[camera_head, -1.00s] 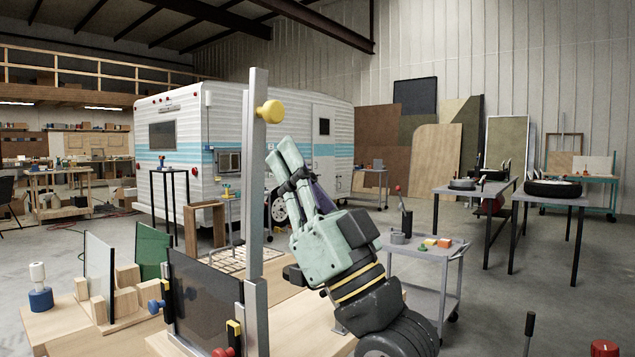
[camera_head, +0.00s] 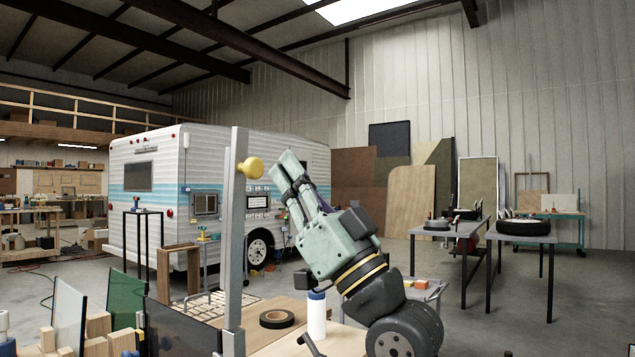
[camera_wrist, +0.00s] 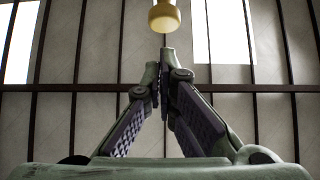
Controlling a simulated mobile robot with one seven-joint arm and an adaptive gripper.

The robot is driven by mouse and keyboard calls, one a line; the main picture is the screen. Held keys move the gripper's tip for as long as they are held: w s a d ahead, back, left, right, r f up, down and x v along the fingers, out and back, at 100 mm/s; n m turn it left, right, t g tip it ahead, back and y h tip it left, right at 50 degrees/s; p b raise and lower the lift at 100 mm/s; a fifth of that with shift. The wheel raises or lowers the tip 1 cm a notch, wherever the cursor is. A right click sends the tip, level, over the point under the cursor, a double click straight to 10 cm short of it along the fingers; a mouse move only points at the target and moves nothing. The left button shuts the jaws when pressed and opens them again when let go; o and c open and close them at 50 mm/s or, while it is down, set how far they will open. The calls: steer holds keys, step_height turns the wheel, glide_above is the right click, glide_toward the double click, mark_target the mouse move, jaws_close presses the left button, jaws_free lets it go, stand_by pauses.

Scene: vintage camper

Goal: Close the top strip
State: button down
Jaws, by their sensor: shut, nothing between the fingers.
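A tall grey upright strip (camera_head: 233,240) rises in front of me in the head view, tilted very slightly. A round yellow knob (camera_head: 250,168) sticks out to the right near its top. My gripper (camera_head: 283,155) is just right of the knob, pointing up and to the left, with its fingers together. In the wrist view my gripper (camera_wrist: 164,55) is shut and empty, its tips meeting just below the yellow knob (camera_wrist: 164,17). I cannot tell whether the fingertips touch the knob.
A wooden workbench (camera_head: 275,335) holds a roll of black tape (camera_head: 277,319) and a white bottle with a blue cap (camera_head: 316,316). Dark panel (camera_head: 180,328) and green panel (camera_head: 126,297) stand at left. Grey tables (camera_head: 530,237) are at right; a white camper (camera_head: 150,205) is behind.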

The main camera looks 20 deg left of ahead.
steer(key=shift+w+a, duration=0.2)
steer(key=shift+a, duration=0.3)
steer(key=shift+w+a, duration=0.2)
steer(key=shift+a, duration=0.3)
